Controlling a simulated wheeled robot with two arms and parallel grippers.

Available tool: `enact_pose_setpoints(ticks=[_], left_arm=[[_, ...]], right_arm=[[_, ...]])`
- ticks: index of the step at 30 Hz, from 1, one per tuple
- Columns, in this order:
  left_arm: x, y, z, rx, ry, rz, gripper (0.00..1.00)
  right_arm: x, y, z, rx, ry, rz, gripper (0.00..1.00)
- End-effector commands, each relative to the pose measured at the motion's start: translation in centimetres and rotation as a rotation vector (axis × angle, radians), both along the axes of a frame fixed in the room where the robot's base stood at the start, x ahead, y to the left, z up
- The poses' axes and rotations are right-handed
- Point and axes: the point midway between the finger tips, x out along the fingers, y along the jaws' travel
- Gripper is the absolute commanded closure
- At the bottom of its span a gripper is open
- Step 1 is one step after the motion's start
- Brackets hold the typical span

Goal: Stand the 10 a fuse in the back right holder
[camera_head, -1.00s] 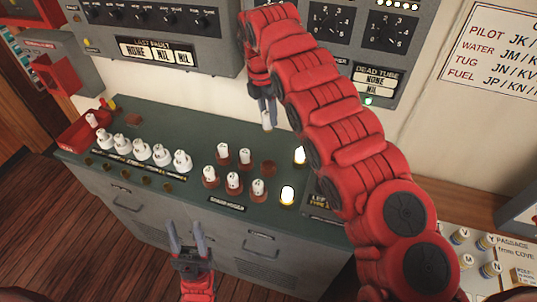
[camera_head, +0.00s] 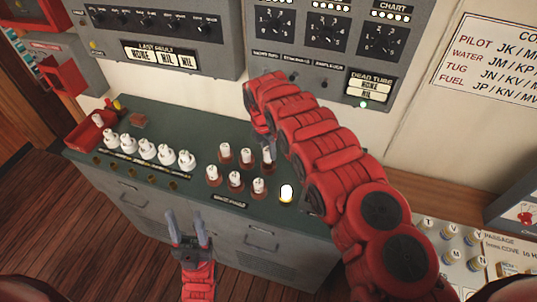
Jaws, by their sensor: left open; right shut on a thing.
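My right gripper (camera_head: 266,144) is shut on a small white fuse (camera_head: 267,154) at the back right holder (camera_head: 270,166). The fuse looks upright; my gripper and arm partly hide it, and I cannot tell whether it is seated in the holder or just above it. Its marking is not readable. Other white fuses stand in the brown-red holders beside it, such as the back middle fuse (camera_head: 246,155) and the front right fuse (camera_head: 259,184). My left gripper (camera_head: 185,214) is open and empty in front of the cabinet.
A row of larger white fuses (camera_head: 147,146) stands on the green cabinet top (camera_head: 200,137) to the left. A red tray (camera_head: 91,135) is at the far left. A lit lamp (camera_head: 286,193) stands right of the holders, close to my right arm.

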Motion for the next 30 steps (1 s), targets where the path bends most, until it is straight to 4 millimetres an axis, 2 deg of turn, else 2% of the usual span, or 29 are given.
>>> enact_pose_setpoints(ticks=[9,19,27,28,30], left_arm=[[0.0,0.0,0.7,0.000,0.000,0.000,0.50],[0.0,0.0,0.6,0.000,0.000,0.000,0.50],[0.0,0.0,-0.3,0.000,0.000,0.000,0.50],[0.0,0.0,-0.3,0.000,0.000,0.000,0.50],[0.0,0.0,-0.2,0.000,0.000,0.000,0.50]], right_arm=[[-0.1,0.2,-3.1,0.003,0.003,0.002,1.00],[0.0,0.0,-3.5,-0.001,0.001,0.000,1.00],[0.0,0.0,-4.3,-0.001,0.001,0.000,1.00],[-0.1,0.0,-4.2,-0.001,0.001,0.000,0.59],[-0.1,0.0,-4.1,0.000,0.001,0.000,0.46]])
